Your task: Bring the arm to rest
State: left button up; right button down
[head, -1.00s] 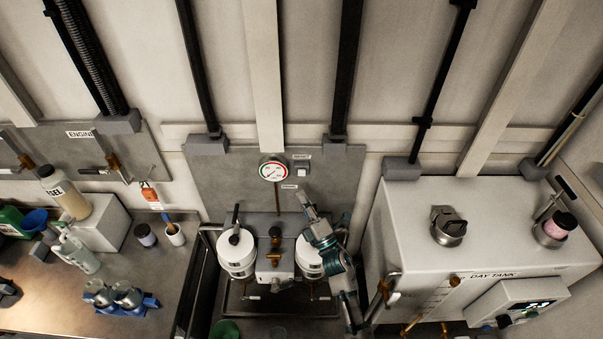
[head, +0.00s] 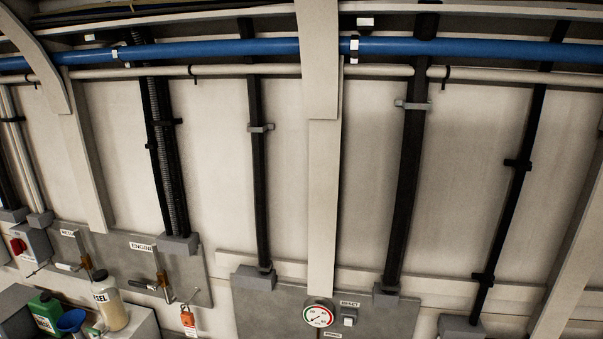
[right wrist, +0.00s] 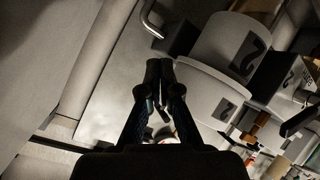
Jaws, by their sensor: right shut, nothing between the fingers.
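My right gripper (right wrist: 160,85) shows in the right wrist view, its dark fingers close together with nothing between them. Beyond and to the right of it is a white cylindrical canister (right wrist: 225,50) with a dark number on its side. The fingers look apart from it, though the exact gap is hard to judge. Neither of my grippers shows in the head view. My left gripper is out of view.
The head view holds mostly wall, with a blue pipe (head: 230,48), black vertical conduits, a round gauge (head: 318,313) and an orange tag (head: 188,318). A bottle with amber liquid (head: 110,305) and a green container (head: 45,313) stand at lower left. A curved metal handle (right wrist: 152,20) is near the right gripper.

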jog(key=s+a+f+m+g+y, duration=0.1)
jog(key=s+f+m+g, duration=0.2)
jog(key=s, duration=0.7)
jog(key=s+a+f+m+g+y, duration=0.1)
jog(key=s+a+f+g, duration=0.3)
jog(key=s, duration=0.6)
notch_tip(320, 180, down, 24)
jog(key=s+d+g, duration=0.2)
jog(key=g, duration=0.1)
jog(key=s+d+f, duration=0.1)
jog(key=s+f, duration=0.7)
jog(key=s, duration=0.1)
jog(key=s+d+f+g, duration=0.1)
jog(key=s+d+f, duration=0.1)
jog(key=s+f, duration=0.6)
jog(key=shift+s+d+f+n, duration=0.25)
jog(key=shift+s+f+n, duration=0.15)
jog(key=shift+f, duration=0.4)
jog(key=shift+s, duration=0.15)
